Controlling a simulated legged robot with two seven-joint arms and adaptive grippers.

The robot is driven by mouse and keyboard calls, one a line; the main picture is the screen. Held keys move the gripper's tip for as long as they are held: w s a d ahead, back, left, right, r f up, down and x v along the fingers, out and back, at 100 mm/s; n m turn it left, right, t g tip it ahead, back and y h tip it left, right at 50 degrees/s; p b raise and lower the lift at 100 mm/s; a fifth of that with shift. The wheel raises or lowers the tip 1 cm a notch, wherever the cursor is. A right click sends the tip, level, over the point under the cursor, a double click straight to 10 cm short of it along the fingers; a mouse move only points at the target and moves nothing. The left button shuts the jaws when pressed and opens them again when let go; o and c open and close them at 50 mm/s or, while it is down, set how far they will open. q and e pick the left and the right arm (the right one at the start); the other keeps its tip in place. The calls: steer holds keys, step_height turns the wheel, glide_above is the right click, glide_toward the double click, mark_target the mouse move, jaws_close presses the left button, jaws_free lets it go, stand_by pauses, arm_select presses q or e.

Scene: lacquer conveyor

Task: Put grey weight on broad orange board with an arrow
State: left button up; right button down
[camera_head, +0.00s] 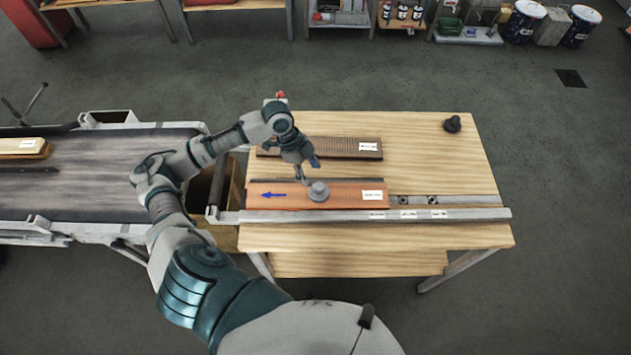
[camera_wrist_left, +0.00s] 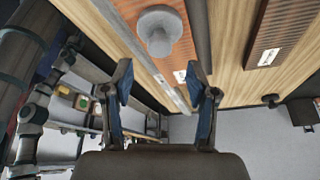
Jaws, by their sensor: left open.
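The broad orange board (camera_head: 345,197) with a blue arrow (camera_head: 274,195) and a white label lies on the wooden table behind a metal rail. The grey weight (camera_head: 318,191), round with a knob, stands upright on this board, right of the arrow. My left gripper (camera_head: 307,170) is open and empty, just behind and above the weight, apart from it. In the left wrist view the weight (camera_wrist_left: 160,30) is near the top, beyond the open fingers (camera_wrist_left: 162,88), and the board (camera_wrist_left: 177,20) is partly cut off. My right gripper is not in view.
A darker brown-orange board (camera_head: 335,148) lies farther back. A black weight (camera_head: 452,124) stands at the table's back right. The metal rail (camera_head: 450,214) runs along the front. A conveyor (camera_head: 90,170) with a pale block (camera_head: 24,147) is at the left. The right table top is mostly free.

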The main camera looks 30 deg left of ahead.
arm_select(q)
steer(key=v, duration=0.5)
steer(key=shift+a, duration=0.1)
steer(key=shift+f, duration=0.15)
